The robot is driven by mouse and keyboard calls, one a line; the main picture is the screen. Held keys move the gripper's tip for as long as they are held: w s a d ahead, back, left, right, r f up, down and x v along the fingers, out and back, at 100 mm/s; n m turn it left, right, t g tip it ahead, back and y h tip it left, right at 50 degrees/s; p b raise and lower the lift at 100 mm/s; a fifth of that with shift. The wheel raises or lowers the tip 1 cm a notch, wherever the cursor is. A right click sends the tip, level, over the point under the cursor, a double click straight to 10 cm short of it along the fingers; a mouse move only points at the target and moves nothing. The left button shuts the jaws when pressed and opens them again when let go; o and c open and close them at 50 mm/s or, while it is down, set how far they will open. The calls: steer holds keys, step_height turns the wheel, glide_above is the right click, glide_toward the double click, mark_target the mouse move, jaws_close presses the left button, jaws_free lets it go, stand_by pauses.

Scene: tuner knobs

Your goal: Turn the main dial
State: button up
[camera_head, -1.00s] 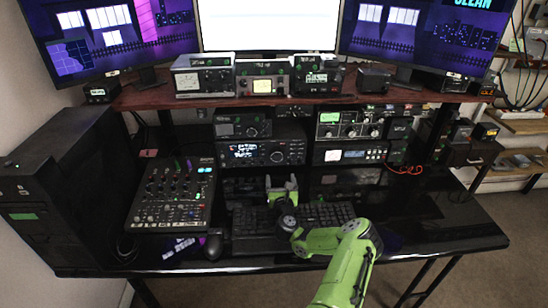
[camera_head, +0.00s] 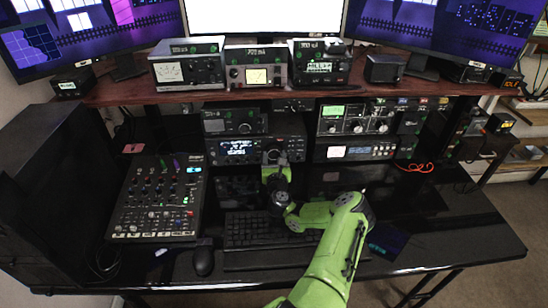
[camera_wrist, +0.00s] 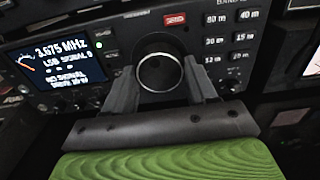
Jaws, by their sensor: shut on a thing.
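The radio with the main dial is the black unit with a lit screen (camera_head: 240,149) at the middle of the lower shelf. In the wrist view its screen (camera_wrist: 62,60) reads 3.675 MHz. The main dial (camera_wrist: 161,73) is a round black knob with a pale ring. My gripper (camera_wrist: 158,70) has one finger on each side of the dial and is shut on it. In the head view my gripper (camera_head: 276,160) reaches the radio's front and hides most of the dial.
Band buttons (camera_wrist: 215,40) lie just right of the dial. A mixer (camera_head: 160,197) stands at left on the desk, a keyboard (camera_head: 262,228) lies below my arm, and a mouse (camera_head: 203,260) sits beside it. Other radios (camera_head: 355,118) stand to the right. The desk's right side is fairly clear.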

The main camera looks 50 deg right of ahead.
steer(key=c, duration=0.4)
steer(key=shift+c, duration=0.2)
steer(key=shift+n, duration=0.4)
steer(key=n, duration=0.2)
steer(key=shift+n, duration=0.4)
steer(key=n, duration=0.3)
steer(key=shift+n, duration=0.3)
steer(key=n+b, duration=0.2)
steer(key=n, duration=0.4)
steer(key=shift+n, duration=0.3)
steer(key=shift+b, duration=0.3)
steer(key=o, duration=1.1)
steer(key=shift+c, duration=0.2)
